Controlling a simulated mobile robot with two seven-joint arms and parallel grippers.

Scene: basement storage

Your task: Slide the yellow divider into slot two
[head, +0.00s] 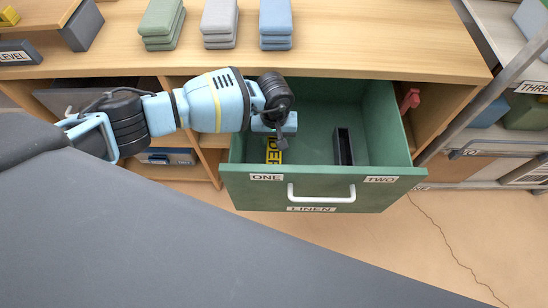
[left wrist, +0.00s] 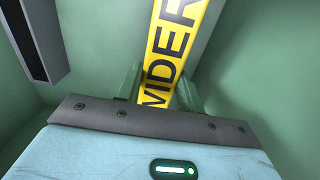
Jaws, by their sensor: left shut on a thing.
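The yellow divider (head: 273,151) with black lettering is inside the open green drawer (head: 250,190), on the left side above the label ONE (head: 266,177). My left gripper (head: 281,141) reaches down into the drawer and is shut on the divider. In the left wrist view the divider (left wrist: 175,45) runs away from between my left fingers (left wrist: 158,90). The label TWO (head: 382,179) is at the drawer front's right. My right gripper is not in view.
The drawer has a white handle (head: 321,193) and a LINEN label. Folded green (head: 161,22), grey (head: 219,22) and blue (head: 276,22) cloths lie on the wooden top (head: 370,40). A metal shelf post (head: 485,100) stands at right. The drawer's right part is clear.

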